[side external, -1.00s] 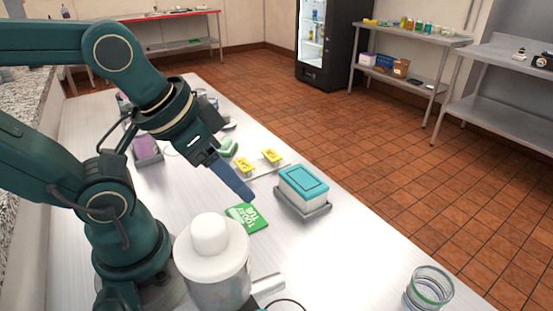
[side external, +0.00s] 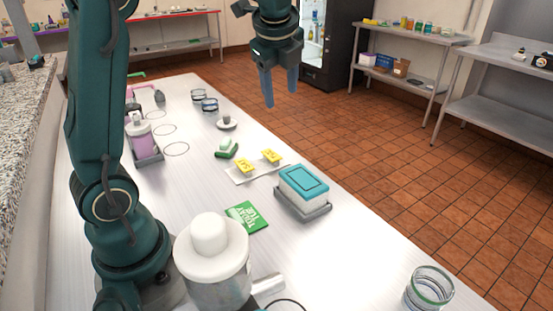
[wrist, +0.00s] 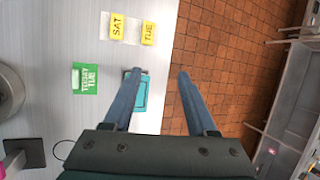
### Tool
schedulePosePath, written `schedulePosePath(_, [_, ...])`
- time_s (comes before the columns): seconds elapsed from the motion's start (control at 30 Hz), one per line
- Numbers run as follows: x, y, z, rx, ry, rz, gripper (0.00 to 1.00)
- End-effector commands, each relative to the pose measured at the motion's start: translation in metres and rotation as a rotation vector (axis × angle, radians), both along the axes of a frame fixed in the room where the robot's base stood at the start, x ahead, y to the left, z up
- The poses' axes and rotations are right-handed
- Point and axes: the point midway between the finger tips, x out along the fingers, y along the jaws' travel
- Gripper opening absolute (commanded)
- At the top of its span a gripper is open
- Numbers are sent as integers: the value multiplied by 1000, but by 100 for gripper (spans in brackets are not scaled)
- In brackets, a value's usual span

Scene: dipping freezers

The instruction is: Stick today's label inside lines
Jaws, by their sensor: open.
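A tub with a teal lid (side external: 303,181) stands in a grey tray (side external: 309,214); a dark outlined rectangle marks the lid. In the wrist view the lid (wrist: 141,92) is partly behind a finger. A green card (side external: 246,216) reading TODAY TUE lies flat on the table, left of the tub. Two yellow labels rest on a pale strip (side external: 261,171) behind the tub: SAT (wrist: 117,26) and, nearer the floor side, TUE (wrist: 149,33). My gripper (side external: 280,98) is open and empty, fingers pointing down, high above the table and clear of everything.
A large white-topped canister (side external: 210,262) stands near my base. A glass jar (side external: 429,289) is at the front right. A green block with a pale top (side external: 227,149), a bottle in a tray (side external: 141,137) and dark-rimmed dishes (side external: 209,104) lie farther back.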

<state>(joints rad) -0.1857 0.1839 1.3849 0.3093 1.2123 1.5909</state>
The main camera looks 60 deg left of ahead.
Motion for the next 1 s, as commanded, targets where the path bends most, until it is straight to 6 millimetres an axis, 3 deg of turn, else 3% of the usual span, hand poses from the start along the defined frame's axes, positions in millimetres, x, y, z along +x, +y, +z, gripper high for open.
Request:
schedulePosePath(0.2, [36,51,-49,85,189,-90,57])
schedulePosePath(0.4, [44,80,-96,81,285,-62,57])
schedulePosePath(0.5, [40,85,-113,64,323,-49,57])
schedulePosePath(0.77, [36,87,-130,55,341,-42,57])
schedulePosePath(1.0, [36,87,-157,53,342,-42,57])
